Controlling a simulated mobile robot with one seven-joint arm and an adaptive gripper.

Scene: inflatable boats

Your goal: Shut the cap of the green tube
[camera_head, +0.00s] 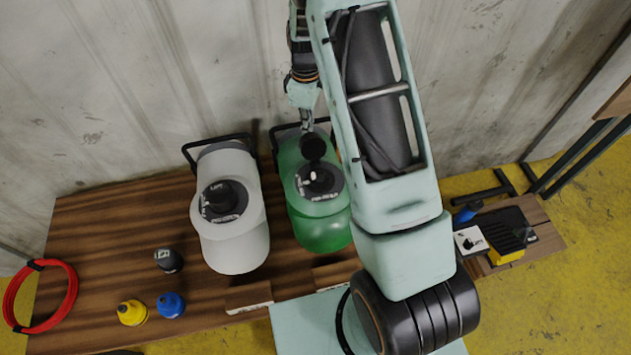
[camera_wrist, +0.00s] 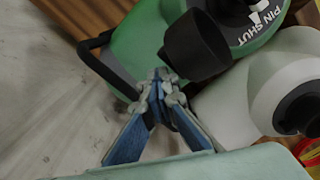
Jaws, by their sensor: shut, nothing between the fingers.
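The green tube (camera_head: 325,232) stands on the wooden table, right of a white tube. Its black top ring (camera_head: 322,184) shows a small white part inside. Its dark round cap (camera_head: 313,146) stands raised at the wall side of the top, so the cap is open. In the wrist view the cap (camera_wrist: 196,45) sticks out from the green tube (camera_wrist: 140,38). My gripper (camera_head: 305,118) is shut and empty, behind the raised cap. In the wrist view my fingertips (camera_wrist: 161,76) are right beside the cap's edge; I cannot tell whether they touch it.
The white tube (camera_head: 235,235) stands close left, its cap down; it also shows in the wrist view (camera_wrist: 228,105). Black, yellow and blue small bottles (camera_head: 171,305) and a red ring (camera_head: 42,296) lie left. The wall (camera_head: 130,80) is close behind. Small items (camera_head: 500,240) stand right.

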